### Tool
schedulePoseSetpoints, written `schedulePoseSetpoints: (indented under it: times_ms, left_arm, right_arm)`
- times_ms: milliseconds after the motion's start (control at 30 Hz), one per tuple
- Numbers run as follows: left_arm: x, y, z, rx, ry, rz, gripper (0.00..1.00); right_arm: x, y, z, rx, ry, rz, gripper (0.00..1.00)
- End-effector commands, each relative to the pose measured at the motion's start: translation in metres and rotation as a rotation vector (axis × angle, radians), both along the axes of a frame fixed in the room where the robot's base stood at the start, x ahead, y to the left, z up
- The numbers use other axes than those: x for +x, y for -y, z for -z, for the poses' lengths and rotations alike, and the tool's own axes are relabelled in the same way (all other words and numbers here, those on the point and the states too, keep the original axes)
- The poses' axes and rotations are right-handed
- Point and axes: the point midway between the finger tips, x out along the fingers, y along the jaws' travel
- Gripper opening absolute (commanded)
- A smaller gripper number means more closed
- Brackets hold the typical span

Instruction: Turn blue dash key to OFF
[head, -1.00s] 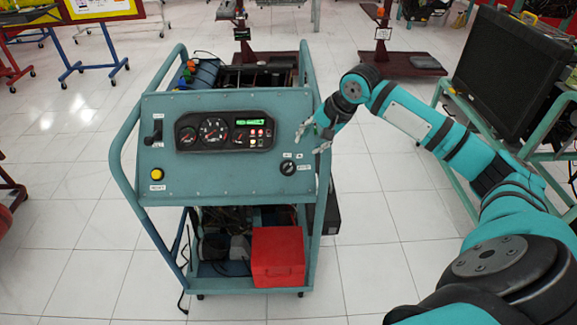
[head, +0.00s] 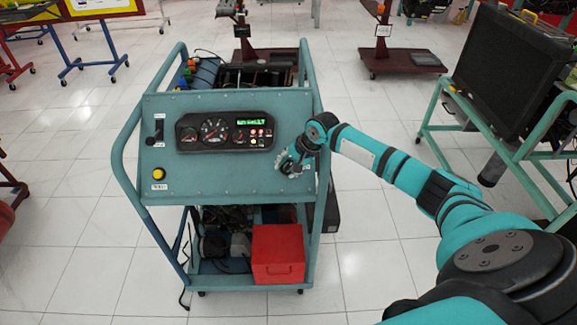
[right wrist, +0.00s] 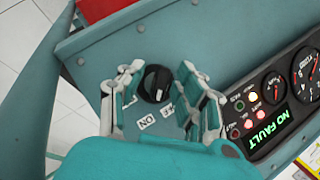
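The blue engine trainer's dash panel (head: 220,180) faces me in the head view. Its black key switch (right wrist: 155,83) sits between the fingers of my right gripper (right wrist: 160,92) in the right wrist view. The fingers stand apart on either side of the key, with a gap showing at each side. An ON label (right wrist: 147,122) and a partly covered OFF label (right wrist: 168,108) lie beside the key. In the head view my right gripper (head: 289,163) is at the panel's lower right and hides most of the key. My left gripper is not in view.
The gauge cluster (head: 226,131) has a lit green display, reading NO FAULT in the right wrist view. A yellow button (head: 158,174) and a black lever (head: 157,130) are on the panel's left. A red box (head: 278,254) sits on the lower shelf. Another trainer (head: 510,70) stands at right.

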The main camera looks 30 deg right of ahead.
Motion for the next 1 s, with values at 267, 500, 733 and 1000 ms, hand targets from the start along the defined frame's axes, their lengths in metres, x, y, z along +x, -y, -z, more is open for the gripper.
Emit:
schedulePoseSetpoints:
  times_ms: [267, 500, 733, 1000]
  left_arm:
    - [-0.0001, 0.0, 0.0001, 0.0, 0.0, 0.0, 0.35]
    - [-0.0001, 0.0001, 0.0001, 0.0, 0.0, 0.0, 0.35]
    - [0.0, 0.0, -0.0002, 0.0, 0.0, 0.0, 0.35]
    - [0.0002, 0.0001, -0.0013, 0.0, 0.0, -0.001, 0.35]
  right_arm:
    - [-0.0001, 0.0001, -0.0003, 0.0, 0.0, 0.0, 0.19]
    - [-0.0013, 0.0004, 0.0012, -0.001, -0.005, 0.0, 0.0]
    - [-0.0027, 0.0005, 0.0027, -0.002, -0.011, -0.001, 0.0]
    - [-0.0039, 0.0007, 0.0042, -0.008, -0.019, -0.007, 0.0]
